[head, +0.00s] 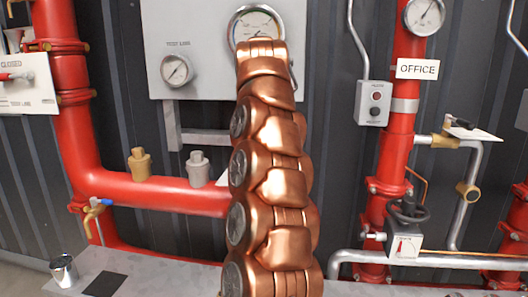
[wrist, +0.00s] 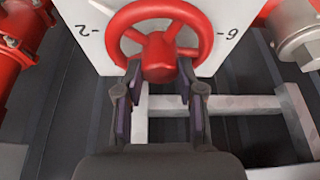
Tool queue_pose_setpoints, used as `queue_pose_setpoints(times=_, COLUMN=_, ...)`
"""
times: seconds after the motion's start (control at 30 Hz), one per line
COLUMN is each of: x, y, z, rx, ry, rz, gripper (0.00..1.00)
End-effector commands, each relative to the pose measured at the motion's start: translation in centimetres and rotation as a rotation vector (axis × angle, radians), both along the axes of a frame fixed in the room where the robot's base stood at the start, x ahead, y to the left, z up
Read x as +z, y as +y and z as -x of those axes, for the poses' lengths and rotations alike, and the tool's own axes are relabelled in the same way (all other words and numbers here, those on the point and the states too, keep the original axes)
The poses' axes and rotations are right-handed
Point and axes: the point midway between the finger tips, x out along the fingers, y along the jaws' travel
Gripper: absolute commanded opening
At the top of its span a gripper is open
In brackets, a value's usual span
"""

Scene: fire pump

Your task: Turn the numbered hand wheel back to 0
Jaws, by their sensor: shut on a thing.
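The red hand wheel (wrist: 160,60) is at the top middle of the wrist view, in front of a white panel (wrist: 85,20). A numeral like a 2 is marked left of it, and a numeral like a 6 or 9 right of it. The wheel's top edge and any other numerals are out of frame. My gripper (wrist: 160,88) reaches up to the wheel from below. Its two dark fingers stand either side of the lower hub area and are shut on the wheel. In the head view my copper-coloured arm hides the wheel and gripper.
A grey metal frame (wrist: 215,104) lies below the panel. In the head view, a red pipe (head: 160,190) runs behind my arm to the left. A red riser (head: 395,130), a grey button box (head: 373,103) and a dark small wheel (head: 408,211) stand right.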

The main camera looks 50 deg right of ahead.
Motion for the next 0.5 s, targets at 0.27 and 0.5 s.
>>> queue_pose_setpoints(times=0.27, x=0.0, y=0.03, z=-0.02, rx=-0.003, ry=0.0, rz=-0.001, gripper=0.0)
queue_pose_setpoints(times=0.5, x=-0.25, y=0.01, z=-0.14, rx=-0.103, ry=0.003, rz=0.0, gripper=0.0)
